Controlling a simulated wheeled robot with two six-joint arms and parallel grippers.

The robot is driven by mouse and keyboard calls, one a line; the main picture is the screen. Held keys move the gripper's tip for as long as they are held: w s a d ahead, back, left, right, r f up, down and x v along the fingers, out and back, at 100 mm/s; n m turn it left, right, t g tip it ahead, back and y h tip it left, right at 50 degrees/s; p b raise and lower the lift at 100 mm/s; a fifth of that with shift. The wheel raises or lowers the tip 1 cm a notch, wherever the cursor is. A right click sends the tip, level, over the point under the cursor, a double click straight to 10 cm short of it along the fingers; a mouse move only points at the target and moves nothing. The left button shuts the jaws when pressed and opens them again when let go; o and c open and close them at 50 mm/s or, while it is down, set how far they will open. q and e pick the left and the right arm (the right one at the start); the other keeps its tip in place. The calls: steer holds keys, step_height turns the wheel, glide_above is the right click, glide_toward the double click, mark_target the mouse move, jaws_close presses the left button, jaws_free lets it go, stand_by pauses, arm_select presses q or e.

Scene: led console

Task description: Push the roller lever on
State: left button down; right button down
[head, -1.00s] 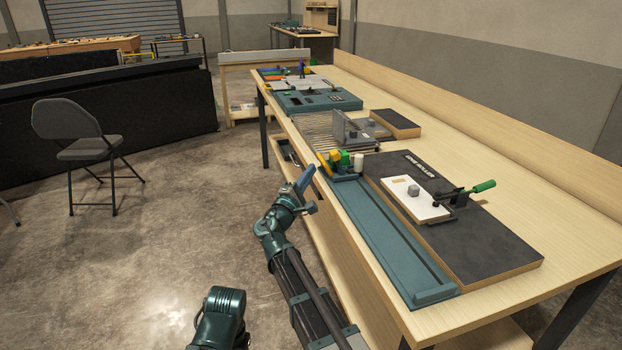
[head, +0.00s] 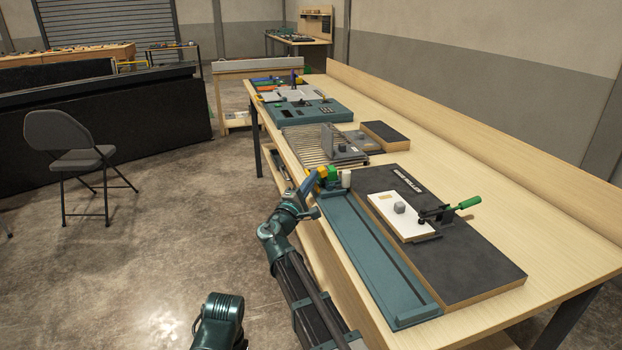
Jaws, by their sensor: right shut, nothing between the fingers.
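A black board on the bench carries a white plate (head: 388,214) with a small grey block. A lever with a green handle (head: 467,203) stands at the plate's right end, its handle slanting up to the right. A teal rail (head: 375,262) runs along the board's near side. At its far end is a yellow and green block (head: 329,174) beside a white roller (head: 346,178). I cannot tell which part is the roller lever. My right gripper (head: 314,185) is shut and empty, close to the yellow and green block; contact is unclear. My left gripper is out of view.
The wooden bench (head: 520,240) has clear room right of the black board (head: 470,262). Farther along stand a ribbed conveyor (head: 302,143) and a teal console (head: 307,110). A grey folding chair (head: 70,150) stands on open floor at the left.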

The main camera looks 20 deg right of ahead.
mark_target(324, 169)
steer(key=shift+d+r+m+g+p, duration=0.15)
steer(key=shift+r+m+g+p, duration=0.2)
steer(key=shift+p, duration=0.3)
steer(key=d+r+m+g+y+p, duration=0.1)
steer(key=m+p, duration=0.1)
steer(key=p, duration=0.3)
steer(key=d+r+m+g+y+p, duration=0.1)
steer(key=d+m+g+p, duration=0.1)
steer(key=p, duration=0.3)
steer(key=shift+d+r+y, duration=0.1)
steer(key=shift+r+y, duration=0.2)
steer(key=shift+y, duration=0.1)
steer(key=shift+f, duration=0.35)
